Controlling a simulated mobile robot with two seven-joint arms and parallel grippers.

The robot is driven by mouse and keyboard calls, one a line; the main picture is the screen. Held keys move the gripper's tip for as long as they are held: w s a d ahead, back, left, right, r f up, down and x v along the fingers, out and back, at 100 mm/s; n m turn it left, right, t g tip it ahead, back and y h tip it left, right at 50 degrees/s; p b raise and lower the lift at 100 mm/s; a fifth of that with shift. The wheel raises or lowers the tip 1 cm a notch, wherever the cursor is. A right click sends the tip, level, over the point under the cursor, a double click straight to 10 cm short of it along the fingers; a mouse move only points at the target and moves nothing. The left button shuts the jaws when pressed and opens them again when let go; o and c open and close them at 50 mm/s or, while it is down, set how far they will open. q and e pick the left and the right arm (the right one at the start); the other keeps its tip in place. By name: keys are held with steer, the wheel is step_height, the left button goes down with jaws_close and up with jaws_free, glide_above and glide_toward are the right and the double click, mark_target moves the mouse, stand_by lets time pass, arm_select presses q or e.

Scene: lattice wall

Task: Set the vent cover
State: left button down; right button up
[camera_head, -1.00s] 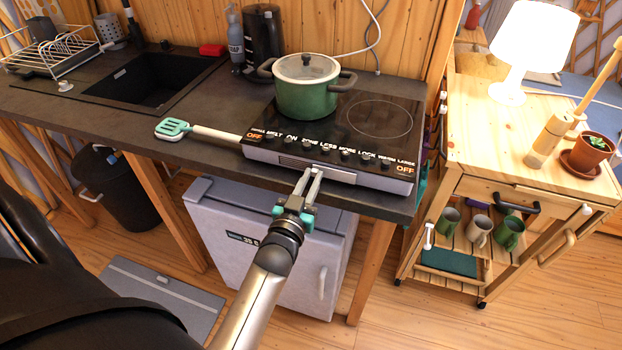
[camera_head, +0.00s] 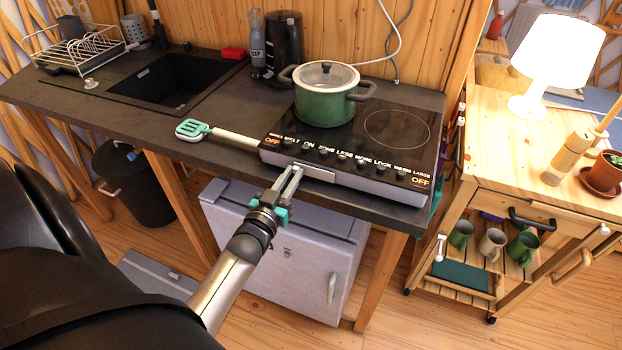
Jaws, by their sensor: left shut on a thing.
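The vent cover (camera_head: 314,171) appears as a small light grey strip at the front face of the black induction cooktop (camera_head: 345,180), left of its middle. My left gripper (camera_head: 296,169) reaches up from below to its left end. The fingers are close together and shut on it. The fingertips hide part of the strip, and I cannot tell whether it sits flush with the front face. My right gripper is not in view.
A green lidded pot (camera_head: 325,96) stands on the cooktop. A grey fridge (camera_head: 280,245) stands under the counter. A wooden cart (camera_head: 500,170) with a lamp (camera_head: 556,50) is at right.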

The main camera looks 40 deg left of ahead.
arm_select(q)
steer(key=shift+s+a, duration=0.1)
steer(key=shift+a, duration=0.35)
steer(key=c, duration=0.8)
jaws_free()
steer(key=shift+a, duration=0.1)
steer(key=shift+s, duration=0.1)
steer(key=p+v, duration=0.1)
steer(key=v, duration=1.4)
